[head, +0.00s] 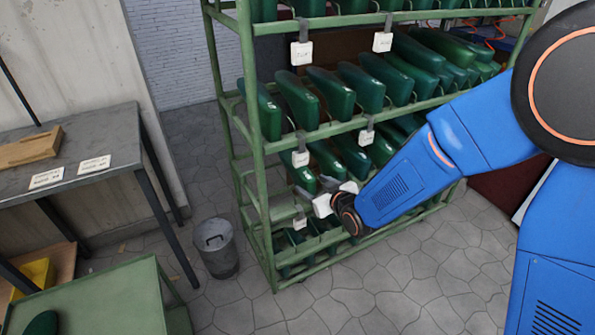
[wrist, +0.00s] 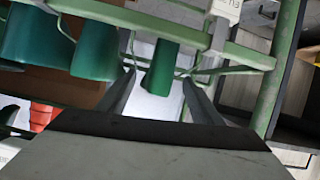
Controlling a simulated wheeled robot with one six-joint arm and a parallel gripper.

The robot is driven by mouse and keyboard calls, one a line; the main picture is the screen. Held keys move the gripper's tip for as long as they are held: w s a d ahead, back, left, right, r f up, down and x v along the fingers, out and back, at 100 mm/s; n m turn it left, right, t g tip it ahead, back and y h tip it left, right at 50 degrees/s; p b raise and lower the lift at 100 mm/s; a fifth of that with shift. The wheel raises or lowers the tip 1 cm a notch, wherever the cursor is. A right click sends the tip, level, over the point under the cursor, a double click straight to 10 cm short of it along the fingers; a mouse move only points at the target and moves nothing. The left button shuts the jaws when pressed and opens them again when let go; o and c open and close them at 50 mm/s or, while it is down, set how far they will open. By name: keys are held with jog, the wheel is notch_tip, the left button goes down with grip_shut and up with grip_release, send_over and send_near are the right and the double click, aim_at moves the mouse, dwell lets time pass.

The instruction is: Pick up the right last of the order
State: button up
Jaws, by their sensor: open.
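Green shoe lasts stand in rows on a green rack (head: 256,150) in the head view. My gripper (head: 316,188) is at a lower shelf of the rack, near its left end. In the wrist view my gripper (wrist: 159,78) is open, with one green last (wrist: 163,62) showing between its two fingers. The fingers stand apart from its sides, with clear gaps. Two more lasts (wrist: 95,52) hang to the left of the left finger. I cannot read which of them is the order's right last.
White tags (head: 301,53) hang on the shelf rails. A rack post (wrist: 285,60) stands right of the gripper. A grey bin (head: 215,248), a table (head: 110,130) with cards, and a green cart (head: 110,295) with a dark green last (head: 42,324) are at left.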

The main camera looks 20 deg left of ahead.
aim_at(295, 170)
jog(key=shift+r+x, duration=0.15)
jog(key=shift+x, duration=1.4)
jog(key=shift+r+x, duration=0.1)
jog(key=shift+x, duration=1.5)
jog(key=shift+a, duration=0.1)
jog(key=c, duration=1.1)
